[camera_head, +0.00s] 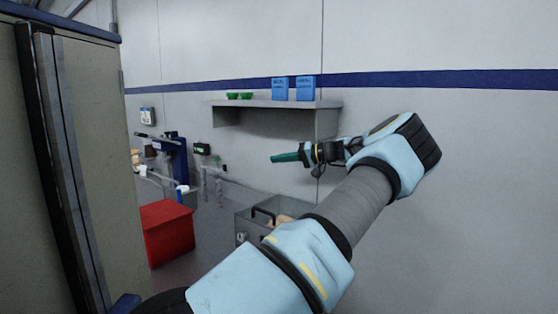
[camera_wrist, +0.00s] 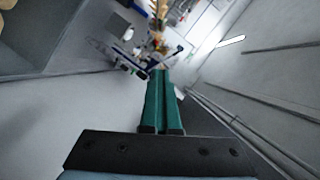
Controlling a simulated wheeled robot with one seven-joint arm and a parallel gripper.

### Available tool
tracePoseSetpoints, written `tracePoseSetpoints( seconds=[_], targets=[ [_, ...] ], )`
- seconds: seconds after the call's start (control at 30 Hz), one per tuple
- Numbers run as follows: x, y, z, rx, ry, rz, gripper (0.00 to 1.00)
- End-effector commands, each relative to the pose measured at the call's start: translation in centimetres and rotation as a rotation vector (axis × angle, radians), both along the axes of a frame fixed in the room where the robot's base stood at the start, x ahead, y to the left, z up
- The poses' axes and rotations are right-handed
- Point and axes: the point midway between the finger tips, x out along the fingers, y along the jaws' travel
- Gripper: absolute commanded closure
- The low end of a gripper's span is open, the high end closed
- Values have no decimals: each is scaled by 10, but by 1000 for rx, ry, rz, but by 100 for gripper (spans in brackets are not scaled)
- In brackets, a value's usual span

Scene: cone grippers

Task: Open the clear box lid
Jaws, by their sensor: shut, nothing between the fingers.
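A grey, see-through-looking box (camera_head: 250,228) stands low against the wall in the head view, partly hidden behind my arm. A black handle (camera_head: 263,213) shows at its top, and something tan shows beside the handle. The lid's edges are too small to make out, so I cannot tell how it sits. My gripper (camera_head: 272,158) has green fingers and is above the box, apart from it, pointing left. In the wrist view the two fingers (camera_wrist: 160,74) lie side by side, shut and empty.
A wall shelf (camera_head: 275,103) with two blue boxes (camera_head: 294,88) and green bowls (camera_head: 239,96) is behind and above my gripper. A red bin (camera_head: 167,231) stands left of the box. A tall cabinet (camera_head: 100,150) fills the left side. Blue equipment (camera_head: 173,155) stands farther back.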

Motion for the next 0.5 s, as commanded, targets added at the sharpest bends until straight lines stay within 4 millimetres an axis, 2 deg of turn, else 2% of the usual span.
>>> tracePoseSetpoints(
  seconds=[0.27, 0.5],
  targets=[
    [0, 0, 0, 0, 0, 0, 100],
    [0, 0, 0, 0, 0, 0, 75]
  ],
)
